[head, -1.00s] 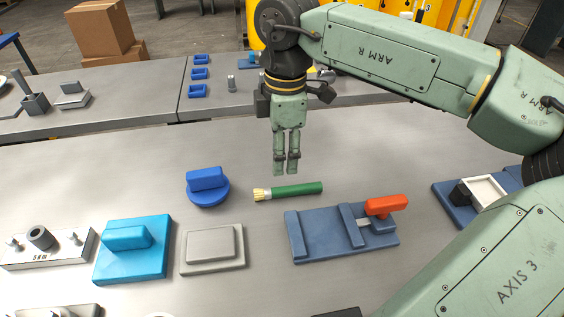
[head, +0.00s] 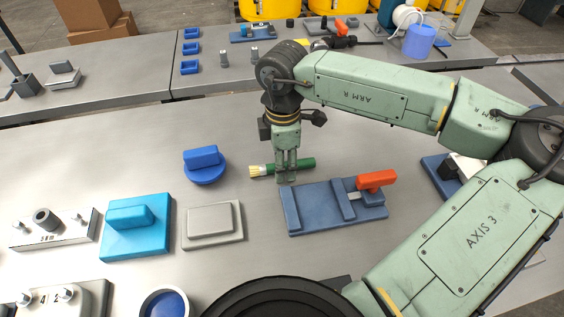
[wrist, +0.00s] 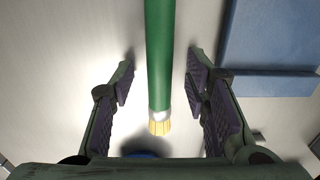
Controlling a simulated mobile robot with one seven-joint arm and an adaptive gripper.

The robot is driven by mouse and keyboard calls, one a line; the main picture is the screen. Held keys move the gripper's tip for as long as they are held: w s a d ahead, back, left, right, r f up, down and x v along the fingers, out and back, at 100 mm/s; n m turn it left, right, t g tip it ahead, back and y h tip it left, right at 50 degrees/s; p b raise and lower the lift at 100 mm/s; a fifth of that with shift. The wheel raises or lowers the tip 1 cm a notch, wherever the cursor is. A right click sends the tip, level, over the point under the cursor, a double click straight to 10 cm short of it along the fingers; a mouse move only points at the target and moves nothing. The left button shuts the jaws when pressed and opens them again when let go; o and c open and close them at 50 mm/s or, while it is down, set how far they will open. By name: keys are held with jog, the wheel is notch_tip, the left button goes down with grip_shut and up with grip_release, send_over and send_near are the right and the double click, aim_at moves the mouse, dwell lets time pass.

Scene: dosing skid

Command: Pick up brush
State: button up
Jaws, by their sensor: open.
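The brush has a green handle, a pale metal collar and cream bristles. In the head view the brush (head: 304,164) lies on the grey table, partly hidden behind my gripper (head: 287,178), which points down at it. In the wrist view the brush (wrist: 159,60) runs between the two open fingers of my gripper (wrist: 160,82), with the bristles toward the palm. A gap shows on each side of the handle, so the fingers do not appear to touch it.
A blue plate fixture with a red handle (head: 376,180) stands just right of the brush; its blue plate also shows in the wrist view (wrist: 268,40). A round blue block (head: 204,167) is to the left. Grey (head: 214,222) and cyan (head: 136,228) blocks stand nearer.

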jog(key=shift+c, duration=0.3)
grip_shut()
dwell(0.3)
